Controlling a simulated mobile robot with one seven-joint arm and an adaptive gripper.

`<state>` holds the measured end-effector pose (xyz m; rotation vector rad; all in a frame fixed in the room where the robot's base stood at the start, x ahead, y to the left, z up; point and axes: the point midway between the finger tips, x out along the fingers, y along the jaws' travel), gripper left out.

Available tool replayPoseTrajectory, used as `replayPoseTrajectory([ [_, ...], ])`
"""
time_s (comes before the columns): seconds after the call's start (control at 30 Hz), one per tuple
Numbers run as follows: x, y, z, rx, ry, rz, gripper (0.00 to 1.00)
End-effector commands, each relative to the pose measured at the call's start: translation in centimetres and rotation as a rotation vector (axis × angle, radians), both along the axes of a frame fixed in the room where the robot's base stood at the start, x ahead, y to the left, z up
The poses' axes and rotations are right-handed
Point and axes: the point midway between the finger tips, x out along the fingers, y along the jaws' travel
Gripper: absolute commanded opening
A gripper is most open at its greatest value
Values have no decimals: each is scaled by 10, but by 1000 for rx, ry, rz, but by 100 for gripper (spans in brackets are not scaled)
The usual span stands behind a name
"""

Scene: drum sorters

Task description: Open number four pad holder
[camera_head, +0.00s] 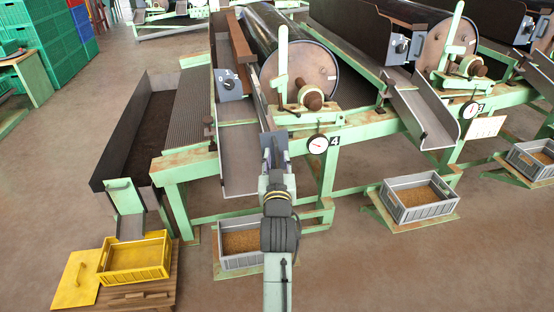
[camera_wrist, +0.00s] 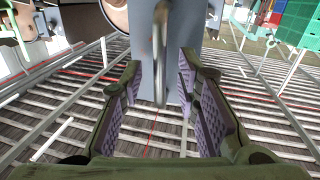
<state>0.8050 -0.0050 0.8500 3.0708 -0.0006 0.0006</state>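The sorter with the number 4 sign (camera_head: 334,141) stands in the middle of the head view, with a large drum (camera_head: 296,65) and a round dial (camera_head: 318,144). My gripper (camera_head: 274,150) is at the front end of its long narrow grey rail, left of the dial. In the wrist view, my gripper (camera_wrist: 160,62) is open, its purple-padded fingers on both sides of a metal loop handle (camera_wrist: 160,90). The handle is on a blue-grey plate (camera_wrist: 174,25). I cannot tell whether the fingers touch it, or whether this plate is the pad holder.
A grey crate (camera_head: 221,264) of grain stands below, left of my arm; another grey crate (camera_head: 386,207) is to the right. A yellow crate (camera_head: 134,277) is at lower left. Green frame legs and the sloping chute (camera_head: 238,180) are close to my arm. Open floor lies at lower right.

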Motion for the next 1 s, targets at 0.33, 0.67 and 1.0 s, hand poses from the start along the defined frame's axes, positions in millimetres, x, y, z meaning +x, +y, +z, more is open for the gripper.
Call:
replayPoseTrajectory([
  [0.33,-53,0,-1,0,3,0,29],
  [0.67,-73,0,0,0,1,0,29],
  [1.0,-72,0,0,0,0,0,29],
])
